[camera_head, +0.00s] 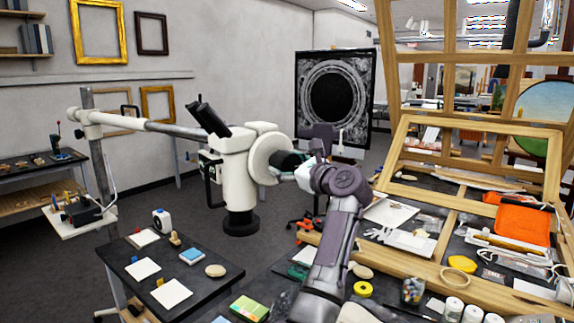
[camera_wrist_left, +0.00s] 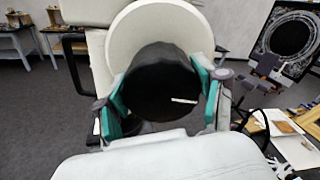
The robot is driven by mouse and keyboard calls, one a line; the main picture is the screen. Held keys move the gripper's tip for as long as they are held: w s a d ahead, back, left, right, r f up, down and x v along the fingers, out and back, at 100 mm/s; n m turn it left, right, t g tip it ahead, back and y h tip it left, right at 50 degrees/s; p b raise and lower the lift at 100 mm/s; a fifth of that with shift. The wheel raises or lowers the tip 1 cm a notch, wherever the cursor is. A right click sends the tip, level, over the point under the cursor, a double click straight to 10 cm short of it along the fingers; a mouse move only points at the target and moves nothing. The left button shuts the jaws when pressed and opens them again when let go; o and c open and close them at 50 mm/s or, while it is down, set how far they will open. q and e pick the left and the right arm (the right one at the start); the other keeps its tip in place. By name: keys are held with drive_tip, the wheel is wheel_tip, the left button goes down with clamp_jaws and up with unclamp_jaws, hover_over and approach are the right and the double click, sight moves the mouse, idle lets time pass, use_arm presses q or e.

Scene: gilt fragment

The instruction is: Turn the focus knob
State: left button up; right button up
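The microscope (camera_head: 238,165) has a white body with black eyepieces and hangs on a long boom arm at the left. Its focus knob (camera_head: 285,160) is a dark cylinder in front of a cream disc. In the left wrist view the knob (camera_wrist_left: 160,85) is black with a white mark low on its right side. My left gripper (camera_head: 302,168) is at the knob. In the left wrist view its teal fingers (camera_wrist_left: 163,98) lie on either side of the knob and look pressed against it. My right gripper is not in view.
A dark bench (camera_head: 165,262) with white pads and small blocks stands at the lower left. A wooden frame (camera_head: 470,130) and a table with tools, jars and an orange cloth (camera_head: 522,222) fill the right.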

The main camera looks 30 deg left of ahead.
use_arm(q)
drive_tip(key=shift+c, duration=0.9)
drive_tip(key=shift+m, duration=0.3)
drive_tip(key=m+b, duration=0.1)
drive_tip(key=m, duration=0.1)
drive_tip(key=shift+m, duration=0.4)
drive_tip(key=shift+w+m, duration=0.15)
drive_tip(key=shift+m, duration=2.15)
drive_tip(key=o, duration=1.1)
drive_tip(key=shift+o, duration=0.2)
